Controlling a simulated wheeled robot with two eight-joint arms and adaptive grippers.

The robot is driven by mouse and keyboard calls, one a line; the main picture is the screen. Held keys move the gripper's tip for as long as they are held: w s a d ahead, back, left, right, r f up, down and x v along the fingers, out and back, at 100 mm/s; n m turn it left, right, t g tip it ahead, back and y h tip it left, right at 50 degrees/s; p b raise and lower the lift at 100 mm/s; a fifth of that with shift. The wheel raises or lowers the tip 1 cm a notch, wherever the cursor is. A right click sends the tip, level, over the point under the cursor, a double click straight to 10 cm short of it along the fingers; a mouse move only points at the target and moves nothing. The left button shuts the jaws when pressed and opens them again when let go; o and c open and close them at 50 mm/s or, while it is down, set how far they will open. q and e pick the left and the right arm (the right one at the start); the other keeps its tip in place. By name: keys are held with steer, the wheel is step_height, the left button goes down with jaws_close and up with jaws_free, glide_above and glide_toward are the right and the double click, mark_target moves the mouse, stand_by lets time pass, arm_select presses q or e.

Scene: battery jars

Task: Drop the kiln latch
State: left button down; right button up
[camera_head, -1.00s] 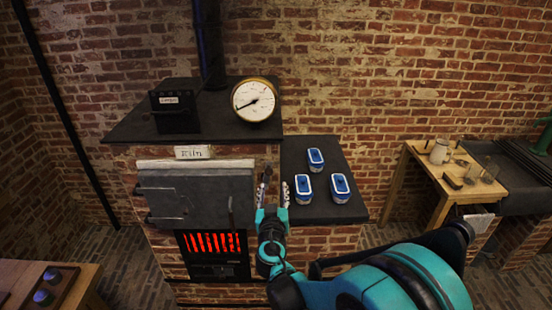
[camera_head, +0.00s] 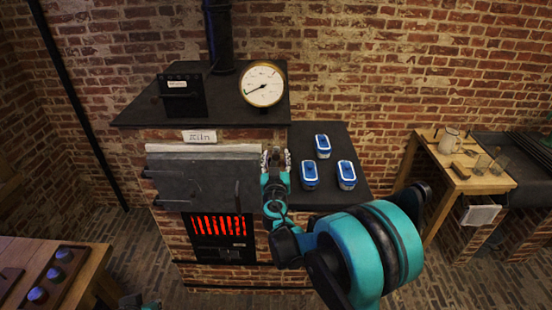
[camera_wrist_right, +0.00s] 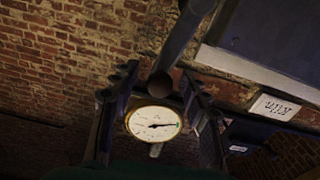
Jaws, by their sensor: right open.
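The kiln (camera_head: 215,138) is brick with a dark grey door (camera_head: 195,180) that looks closed. A thin dark upright bar at the door's right side looks like the latch (camera_head: 237,194). My right gripper (camera_head: 277,158) is open and empty, to the right of the door and above the latch's height in the picture. In the right wrist view a dark rod with a rounded end (camera_wrist_right: 172,62) reaches between the open fingers (camera_wrist_right: 157,95); I cannot tell if it is the latch. A dark and teal tip of my left gripper (camera_head: 137,301) shows at the bottom edge; its fingers are unclear.
A round gauge (camera_head: 263,86) and a dark box (camera_head: 181,96) stand on the kiln top. Three blue-lidded jars (camera_head: 323,146) stand on the dark side ledge (camera_head: 345,132). The red-glowing grate (camera_head: 217,225) is below the door. A wooden bench (camera_head: 440,173) stands at right.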

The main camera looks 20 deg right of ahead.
jaws_close()
steer(key=shift+a, duration=0.15)
steer(key=w+a+f+n+b, duration=0.1)
steer(key=a+n+b, duration=0.1)
steer(key=n, duration=0.3)
steer(key=a+f+n+b, duration=0.2)
steer(key=a+n+b, duration=0.1)
steer(key=a+n, duration=0.1)
steer(key=w+a+f+n+b, duration=0.1)
steer(key=a+f+n+b, duration=0.1)
steer(key=n, duration=0.4)
steer(key=shift+w+a+f+b, duration=0.15)
steer(key=shift+w+a+b, duration=0.15)
steer(key=shift+a, duration=0.15)
steer(key=f+n, duration=0.1)
steer(key=n+b, duration=0.1)
steer(key=shift+a+f+n, duration=0.25)
steer(key=shift+f+n, duration=0.05)
steer(key=shift+f, duration=0.05)
steer(key=shift+w+a+f+n+b, duration=0.1)
steer(key=shift+f+n+b, duration=0.7)
steer(key=shift+n, duration=0.4)
